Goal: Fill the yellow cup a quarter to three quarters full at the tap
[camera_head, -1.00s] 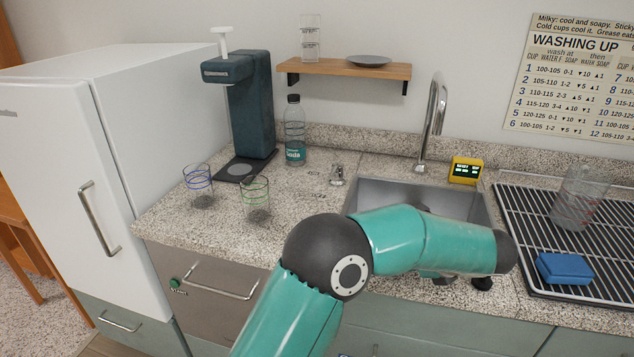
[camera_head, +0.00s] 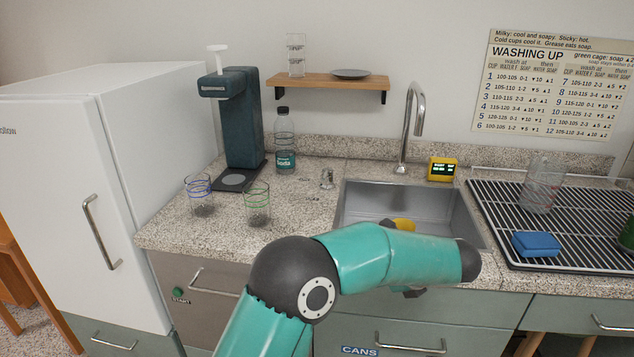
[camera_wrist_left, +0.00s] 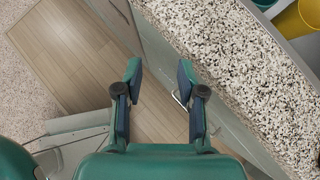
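The yellow cup (camera_head: 404,225) is in the sink (camera_head: 365,205); only its top shows above my teal arm, and its contents are hidden. A yellow shape, likely this cup (camera_wrist_left: 292,22), is cut off at the top right of the left wrist view. The curved metal tap (camera_head: 415,110) stands behind the sink; I cannot see any water running. My left gripper (camera_wrist_left: 160,100) is open and empty beside the counter's front edge, with floor below it. In the head view it is mostly hidden by the arm. My right gripper is not in view.
A blue-ringed glass (camera_head: 199,195) and a green-ringed glass (camera_head: 257,204) stand left of the sink, near a dispenser (camera_head: 240,120) and a bottle (camera_head: 285,145). A yellow display box (camera_head: 442,169) sits behind the sink. Right are a rack (camera_head: 490,215), blue sponge (camera_head: 536,244) and clear container (camera_head: 541,187).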

